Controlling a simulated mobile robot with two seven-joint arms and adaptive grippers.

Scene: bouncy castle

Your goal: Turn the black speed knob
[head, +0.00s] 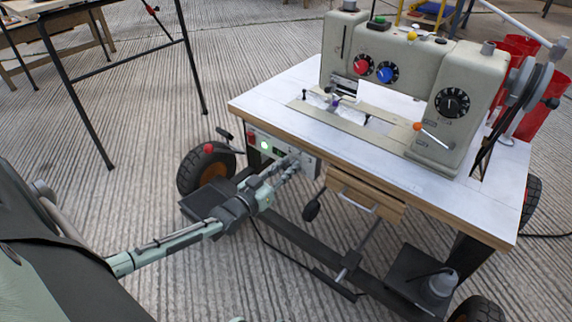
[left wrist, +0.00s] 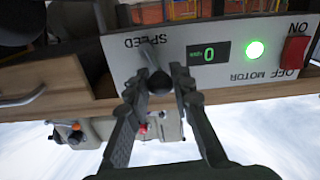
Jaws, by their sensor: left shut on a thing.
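The control panel (head: 255,139) is on the front edge of the sewing machine table. In the left wrist view, which is upside down, the panel (left wrist: 190,62) has the word SPEED beside the black speed knob (left wrist: 158,81). My left gripper (head: 292,162) reaches the panel from the left. In the left wrist view its two fingers (left wrist: 157,88) are on either side of the knob, shut on it. In the head view the gripper hides the knob. The display (left wrist: 209,54) reads 0. My right gripper is not in view.
A lit green light (left wrist: 255,49) and a red motor switch (left wrist: 296,50) sit beside the display. The sewing machine (head: 405,75) stands on the table (head: 272,92). A wooden drawer (head: 365,197) hangs right of the panel. A wheel (head: 205,167) is behind my left arm.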

